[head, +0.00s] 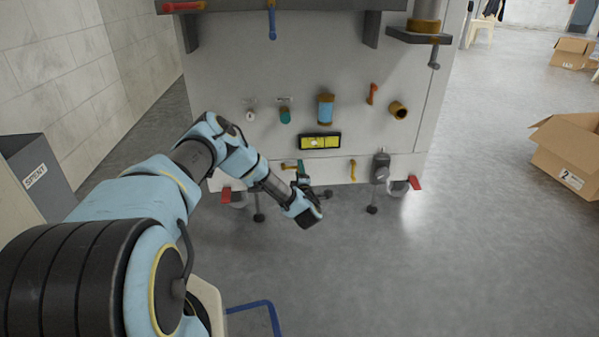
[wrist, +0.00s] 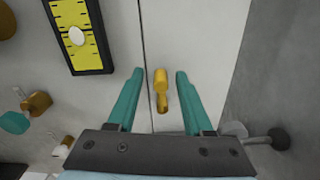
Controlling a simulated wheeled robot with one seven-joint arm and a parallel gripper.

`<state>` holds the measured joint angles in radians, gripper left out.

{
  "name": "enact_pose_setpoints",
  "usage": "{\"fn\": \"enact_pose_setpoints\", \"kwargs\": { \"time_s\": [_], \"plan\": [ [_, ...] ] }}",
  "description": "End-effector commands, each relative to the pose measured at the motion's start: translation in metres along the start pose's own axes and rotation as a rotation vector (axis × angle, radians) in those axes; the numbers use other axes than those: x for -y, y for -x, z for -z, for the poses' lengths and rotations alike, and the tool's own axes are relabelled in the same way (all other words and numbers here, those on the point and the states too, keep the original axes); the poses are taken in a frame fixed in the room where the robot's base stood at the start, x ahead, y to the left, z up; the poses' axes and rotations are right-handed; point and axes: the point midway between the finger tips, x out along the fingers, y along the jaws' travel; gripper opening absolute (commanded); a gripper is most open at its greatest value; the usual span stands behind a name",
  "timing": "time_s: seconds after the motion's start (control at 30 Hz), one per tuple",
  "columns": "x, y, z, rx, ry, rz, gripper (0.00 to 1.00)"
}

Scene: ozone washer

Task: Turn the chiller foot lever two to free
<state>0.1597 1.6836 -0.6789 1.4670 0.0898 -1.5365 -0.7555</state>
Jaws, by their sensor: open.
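The chiller appears to be the large white cabinet (head: 230,70). No readable label marks foot lever two. A small yellow handle (head: 291,166) sits low on the front, left of a second yellow handle (head: 353,170). Red pedals show at the bottom left (head: 226,195) and bottom right (head: 415,183), beside the wheels. My gripper (head: 302,172) is at the lower front, its teal fingers partly hidden by my wrist. In the wrist view, my gripper (wrist: 158,85) is open, with the first yellow handle (wrist: 160,90) between its fingers; contact cannot be told.
A yellow gauge (head: 319,142) is above the handles. Levelling feet (head: 258,206) (head: 372,200) stand below the cabinet, and a grey part (head: 381,168) juts out at right. Open floor (head: 400,270) lies in front; boxes (head: 570,155) are far right.

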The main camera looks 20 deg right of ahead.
Motion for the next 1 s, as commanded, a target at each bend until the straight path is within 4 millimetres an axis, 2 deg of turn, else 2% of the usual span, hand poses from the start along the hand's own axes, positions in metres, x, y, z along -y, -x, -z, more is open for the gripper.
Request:
{"fn": "enact_pose_setpoints", "kwargs": {
  "time_s": [0.17,0.27,0.7,0.83,1.0],
  "plan": [
    [0.000,0.003,0.000,0.000,0.000,0.001,0.51],
    [-0.001,0.013,0.000,0.002,-0.001,0.003,0.51],
    [-0.002,0.092,0.000,0.002,-0.001,0.001,0.51],
    [-0.001,0.104,0.000,0.002,0.000,0.001,0.51],
    [0.000,0.109,0.000,0.000,0.000,0.000,0.51]
  ]
}}
